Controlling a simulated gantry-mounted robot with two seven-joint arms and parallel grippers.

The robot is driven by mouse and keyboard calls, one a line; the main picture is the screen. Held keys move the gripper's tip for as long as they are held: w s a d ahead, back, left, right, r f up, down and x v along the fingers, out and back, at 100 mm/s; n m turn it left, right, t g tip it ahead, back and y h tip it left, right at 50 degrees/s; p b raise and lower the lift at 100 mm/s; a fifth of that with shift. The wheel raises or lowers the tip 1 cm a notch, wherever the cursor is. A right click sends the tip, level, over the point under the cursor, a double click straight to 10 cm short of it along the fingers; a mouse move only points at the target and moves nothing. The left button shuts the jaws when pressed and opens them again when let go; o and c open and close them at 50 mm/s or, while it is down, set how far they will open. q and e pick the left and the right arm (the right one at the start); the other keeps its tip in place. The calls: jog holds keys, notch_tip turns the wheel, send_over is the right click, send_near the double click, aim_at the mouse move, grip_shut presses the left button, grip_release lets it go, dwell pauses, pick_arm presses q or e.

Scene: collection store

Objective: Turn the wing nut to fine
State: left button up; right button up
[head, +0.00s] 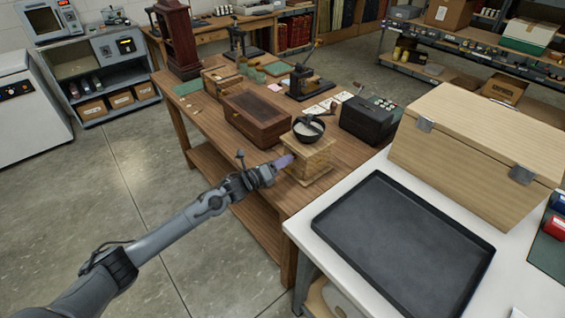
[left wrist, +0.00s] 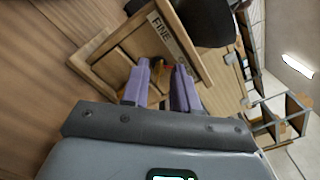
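The wooden grinder (head: 311,158) with a black bowl (head: 309,128) on top stands at the near edge of the wooden table. In the left wrist view, its framed wooden side (left wrist: 112,62) carries a label strip reading "FINE" (left wrist: 165,32). My left gripper (head: 289,160) reaches in from the left at the grinder's side. Its lavender fingers (left wrist: 162,68) are apart, pointing at the panel below the label. A small orange-brown bit shows between the fingertips; I cannot clearly make out the wing nut or any contact with it. My right gripper is out of view.
A dark wooden box (head: 257,118) and a black machine (head: 370,118) stand near the grinder. A white table at right holds a black tray (head: 400,245) and a large wooden case (head: 475,150). The floor at left is clear.

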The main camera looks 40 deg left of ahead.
pick_arm(q)
jog(key=shift+c, duration=0.4)
grip_shut()
